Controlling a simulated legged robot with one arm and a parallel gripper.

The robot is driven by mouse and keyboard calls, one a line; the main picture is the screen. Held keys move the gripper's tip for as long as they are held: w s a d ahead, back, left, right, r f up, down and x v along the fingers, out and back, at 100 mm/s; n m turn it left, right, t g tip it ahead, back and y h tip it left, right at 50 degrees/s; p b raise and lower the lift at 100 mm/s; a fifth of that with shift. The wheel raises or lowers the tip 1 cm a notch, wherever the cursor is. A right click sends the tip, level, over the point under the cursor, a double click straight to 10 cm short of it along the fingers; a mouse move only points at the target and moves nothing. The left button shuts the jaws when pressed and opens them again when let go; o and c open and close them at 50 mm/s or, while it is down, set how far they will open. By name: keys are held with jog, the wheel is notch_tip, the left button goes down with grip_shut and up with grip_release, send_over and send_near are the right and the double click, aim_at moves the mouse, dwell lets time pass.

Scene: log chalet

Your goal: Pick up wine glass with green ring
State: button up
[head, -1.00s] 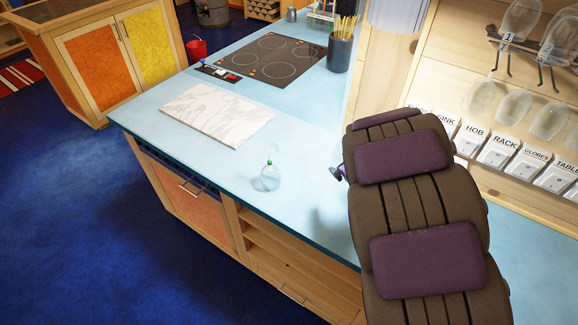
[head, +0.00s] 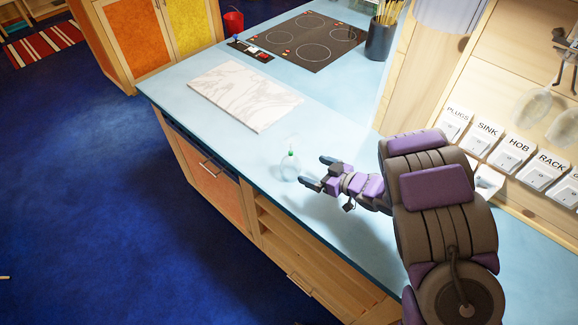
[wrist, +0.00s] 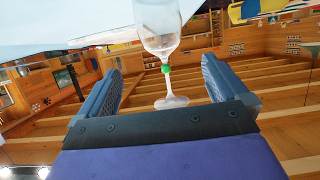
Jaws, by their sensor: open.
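The wine glass (head: 288,168) is clear and stands upside down on the blue counter, bowl down. Its green ring (head: 291,152) is on the stem above the bowl. My gripper (head: 318,172) is open, just right of the glass, low over the counter, its fingers pointing toward it. In the wrist view, the glass (wrist: 160,28) shows between my two spread fingers (wrist: 161,65), apart from both. There the green ring (wrist: 166,69) and the round foot (wrist: 172,102) show clearly, while the bowl is cut off by the top edge.
The blue counter (head: 330,135) has a white marble board (head: 245,95) behind and left of the glass, a black hob (head: 310,40) at the back and a dark utensil pot (head: 381,40). Labelled switches (head: 512,152) line the right wall. The counter's front edge is close to the glass.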

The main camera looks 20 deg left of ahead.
aim_at(296, 164)
jog(key=x, duration=0.5)
jog(key=shift+w+d+f+b, duration=0.1)
jog(key=shift+w+d+b, duration=0.1)
jog(key=shift+b, duration=0.1)
jog(key=shift+w+a+f, duration=0.1)
jog(key=shift+a+f, duration=0.05)
jog(key=shift+a, duration=0.35)
jog(key=shift+w+a+f, duration=0.1)
jog(key=shift+a+f, duration=0.05)
jog(key=shift+a, duration=0.35)
jog(key=x, duration=0.1)
jog(key=b+x, duration=0.1)
jog(key=x, duration=0.1)
jog(key=shift+s+f, duration=0.1)
jog(key=shift+s, duration=0.15)
jog(key=shift+w+a+f, duration=0.2)
jog(key=shift+w+a, duration=0.1)
jog(key=shift+a, duration=0.35)
jog(key=c, duration=0.7)
jog(key=shift+c, duration=0.4)
jog(key=shift+r, duration=0.1)
